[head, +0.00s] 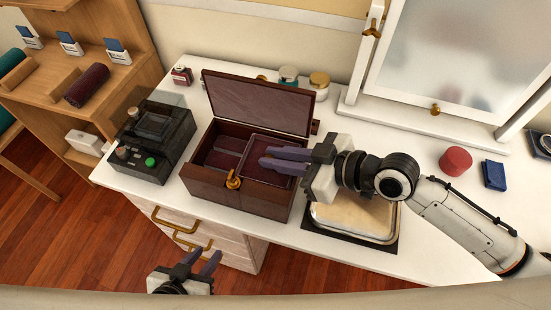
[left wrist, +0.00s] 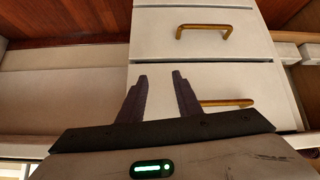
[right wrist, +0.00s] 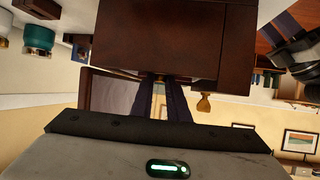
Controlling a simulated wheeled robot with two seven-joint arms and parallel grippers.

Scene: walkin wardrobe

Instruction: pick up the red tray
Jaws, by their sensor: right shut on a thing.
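A dark wooden box (head: 228,194) stands on the white dresser top with its lid (head: 258,103) raised. Inside it are dark red-lined sections; the red tray (head: 268,177) appears to be the right-hand one, with a wooden rim. My right gripper (head: 266,156) reaches over the box from the right, its fingers close together on the tray's rim. In the right wrist view its fingers (right wrist: 160,78) meet a thin brown edge; the exact contact is hidden. My left gripper (head: 203,256) is open and empty, low in front of the drawers; it also shows in the left wrist view (left wrist: 160,74).
A black device (head: 150,142) with a green button stands left of the box. A cream-padded metal tray (head: 350,218) lies to the right. Jars (head: 319,83) stand behind the lid. A mirror (head: 450,55), red container (head: 456,160) and blue item (head: 494,175) are at right.

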